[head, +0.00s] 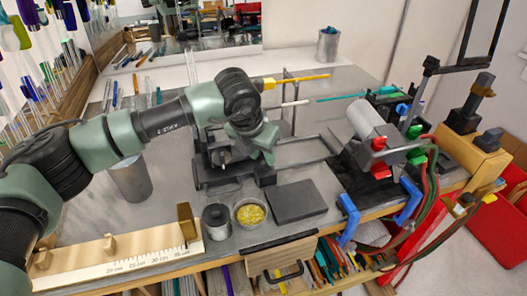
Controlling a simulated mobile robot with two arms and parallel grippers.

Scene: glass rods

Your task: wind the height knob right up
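My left arm comes in from the left and bends down over the dark metal stand (240,178) in the middle of the bench. Its wrist is just above the stand, and the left gripper's fingers merge with the dark parts there, so I cannot tell whether they are open or shut. A small pale round part (221,157) shows on the stand's left side, left of my wrist; I cannot tell whether it is the height knob. Whether the gripper touches a knob is hidden. My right gripper is not in view.
A burner (367,121) with red and green knobs and hoses stands right of the stand. A dark slab (298,201), a dish of yellow bits (250,212) and a grey cylinder (217,221) lie in front. A wooden ruler gauge (140,255) is at front left.

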